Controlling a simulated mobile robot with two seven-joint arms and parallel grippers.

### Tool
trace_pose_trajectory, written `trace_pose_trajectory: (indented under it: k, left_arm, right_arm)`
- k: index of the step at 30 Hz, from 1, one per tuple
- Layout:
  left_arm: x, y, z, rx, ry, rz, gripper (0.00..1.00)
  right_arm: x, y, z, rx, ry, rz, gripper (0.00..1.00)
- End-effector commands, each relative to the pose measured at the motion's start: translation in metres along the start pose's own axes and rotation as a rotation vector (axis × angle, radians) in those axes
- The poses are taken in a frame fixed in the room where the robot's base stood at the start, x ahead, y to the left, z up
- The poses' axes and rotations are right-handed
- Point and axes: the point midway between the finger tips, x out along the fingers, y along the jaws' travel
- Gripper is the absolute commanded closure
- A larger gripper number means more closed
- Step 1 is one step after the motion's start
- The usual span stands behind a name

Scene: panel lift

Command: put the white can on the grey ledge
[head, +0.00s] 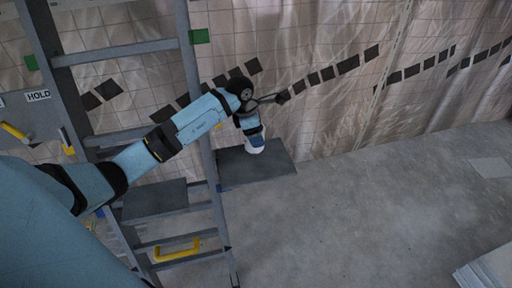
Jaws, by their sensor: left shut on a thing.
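My left arm comes in from the left, and its gripper (254,137) points down over the grey ledge (262,173). The gripper is shut on the white can (256,148), of which only a small pale part shows below the fingers. The can is over the back part of the ledge; whether it touches the surface I cannot tell. My right gripper is not in view.
A grey metal ladder frame (190,75) stands left of the ledge, beneath my arm. A second dark grey shelf (153,201) is lower left, with a yellow handle (178,250) below it. A tiled wall under plastic sheeting is behind. The concrete floor at right is mostly clear.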

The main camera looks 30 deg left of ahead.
Motion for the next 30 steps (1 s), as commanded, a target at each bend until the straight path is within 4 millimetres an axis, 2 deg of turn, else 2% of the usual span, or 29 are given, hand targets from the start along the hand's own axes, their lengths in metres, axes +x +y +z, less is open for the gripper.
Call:
trace_pose_trajectory:
  k: [3,8,15,27,28,30]
  left_arm:
    - [0.014,0.000,-0.004,-0.002,-0.002,0.001,0.59]
    - [0.024,0.000,-0.006,-0.001,-0.001,0.000,0.59]
    - [0.057,0.000,-0.015,-0.002,-0.002,-0.001,0.59]
    - [0.064,0.001,-0.018,0.000,-0.001,0.002,0.59]
    - [0.064,0.001,-0.018,0.000,0.000,0.002,0.27]
    - [0.063,0.000,-0.017,0.000,-0.001,0.001,0.10]
  right_arm:
    - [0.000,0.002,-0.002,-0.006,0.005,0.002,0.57]
    - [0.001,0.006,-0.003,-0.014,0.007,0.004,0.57]
    - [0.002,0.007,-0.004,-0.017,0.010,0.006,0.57]
    - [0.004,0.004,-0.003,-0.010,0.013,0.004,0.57]
    - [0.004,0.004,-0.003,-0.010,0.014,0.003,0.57]
    - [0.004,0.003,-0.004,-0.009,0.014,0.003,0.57]
